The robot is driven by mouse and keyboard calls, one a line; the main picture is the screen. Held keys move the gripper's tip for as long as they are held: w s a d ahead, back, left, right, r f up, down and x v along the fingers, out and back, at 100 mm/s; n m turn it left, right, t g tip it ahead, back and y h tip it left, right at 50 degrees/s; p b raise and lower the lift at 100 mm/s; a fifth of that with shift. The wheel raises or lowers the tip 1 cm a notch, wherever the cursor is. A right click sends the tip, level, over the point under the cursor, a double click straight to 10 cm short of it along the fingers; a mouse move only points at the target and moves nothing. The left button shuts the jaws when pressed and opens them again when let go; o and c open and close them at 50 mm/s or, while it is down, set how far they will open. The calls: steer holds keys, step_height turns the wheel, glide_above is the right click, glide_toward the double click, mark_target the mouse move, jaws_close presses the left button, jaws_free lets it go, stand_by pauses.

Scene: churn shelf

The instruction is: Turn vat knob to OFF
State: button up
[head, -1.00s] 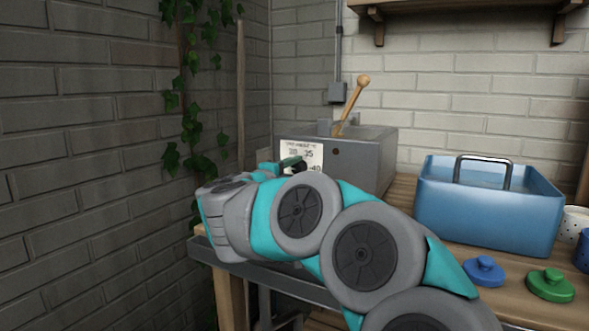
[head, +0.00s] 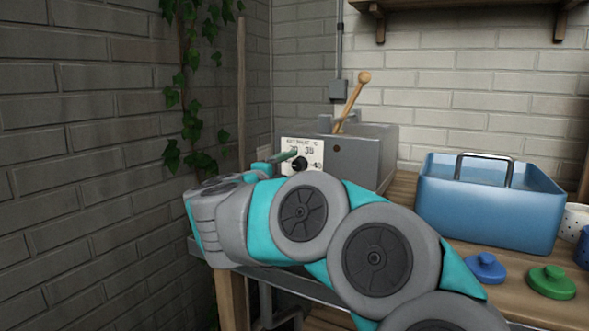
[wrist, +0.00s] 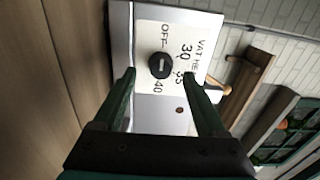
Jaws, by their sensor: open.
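The vat (head: 365,155) is a grey metal box in the back corner, with a white label plate (head: 308,146) marked 30, 35 and 40. The round black vat knob (head: 300,164) sits on this plate and also shows in the wrist view (wrist: 159,66), where OFF is readable too. Its short pale mark lies across the wrist picture, roughly towards the 30–35 side; I cannot tell which end points. My gripper (wrist: 159,73) is open, its two dark green fingers on either side of the knob with gaps showing. In the head view, a green finger (head: 284,157) shows near the plate.
A wooden-handled lever (head: 352,97) rises from the vat. A blue bin (head: 489,205) with a metal handle stands on the bench to the right, with blue (head: 485,268) and green (head: 551,282) lids before it. A brick wall (head: 80,150) borders the left.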

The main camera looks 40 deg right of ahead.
steer(key=shift+v, duration=2.55)
